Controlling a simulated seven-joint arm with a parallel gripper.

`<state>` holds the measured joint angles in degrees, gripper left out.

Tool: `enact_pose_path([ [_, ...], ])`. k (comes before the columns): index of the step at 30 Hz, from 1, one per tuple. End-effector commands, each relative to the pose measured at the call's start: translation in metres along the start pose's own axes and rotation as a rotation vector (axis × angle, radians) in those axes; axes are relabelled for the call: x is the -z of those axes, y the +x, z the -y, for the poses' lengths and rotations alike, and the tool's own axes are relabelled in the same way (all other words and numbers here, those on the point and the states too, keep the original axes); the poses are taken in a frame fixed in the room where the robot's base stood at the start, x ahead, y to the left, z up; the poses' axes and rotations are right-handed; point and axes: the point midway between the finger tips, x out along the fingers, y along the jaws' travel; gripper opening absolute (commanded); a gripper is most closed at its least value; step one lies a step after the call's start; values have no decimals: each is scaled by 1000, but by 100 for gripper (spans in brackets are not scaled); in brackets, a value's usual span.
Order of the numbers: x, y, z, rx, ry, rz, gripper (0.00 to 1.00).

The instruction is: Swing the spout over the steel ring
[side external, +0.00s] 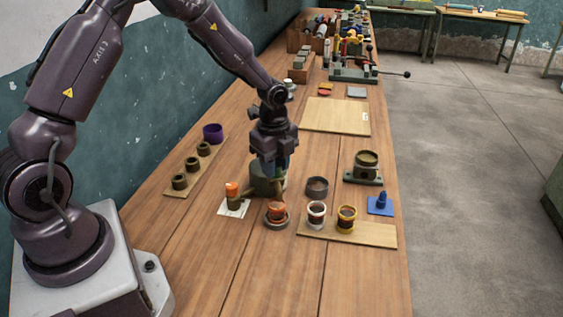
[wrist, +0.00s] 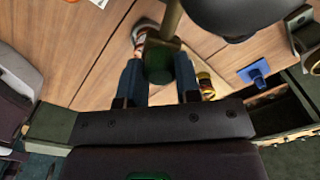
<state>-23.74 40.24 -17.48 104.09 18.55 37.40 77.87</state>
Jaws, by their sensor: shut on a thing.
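My gripper (side external: 272,165) points down beside a dark green round body (side external: 258,180) on the bench. A short brass-coloured spout (side external: 279,189) shows below it. In the wrist view my fingers (wrist: 158,82) are shut on the dark green end piece (wrist: 159,66) of the spout, and its brass-coloured bar (wrist: 171,18) runs up out of frame. A pale silver ring (side external: 316,208), which looks like the steel one, stands on a wooden board in front and to the right. It also shows in the wrist view (wrist: 138,34), left of the bar. The spout's outlet is hidden.
An orange-topped cup (side external: 277,210) stands left of the pale ring, a yellow ring (side external: 346,214) right of it. A grey bowl (side external: 317,186), a dark holder (side external: 367,168) and a blue piece (side external: 380,204) are near. A white card (side external: 240,211) lies left.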

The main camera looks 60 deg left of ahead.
Motion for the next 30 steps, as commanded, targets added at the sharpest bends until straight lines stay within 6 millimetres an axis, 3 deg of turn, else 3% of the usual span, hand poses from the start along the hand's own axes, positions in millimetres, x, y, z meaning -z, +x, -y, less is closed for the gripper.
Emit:
enact_pose_path([
  [21,-4,0,-7,-5,71,1,0],
  [22,-4,0,-7,-5,71,1,38],
  [24,-4,0,-6,-4,70,0,54],
  [30,-4,0,-6,-2,70,-1,57],
])
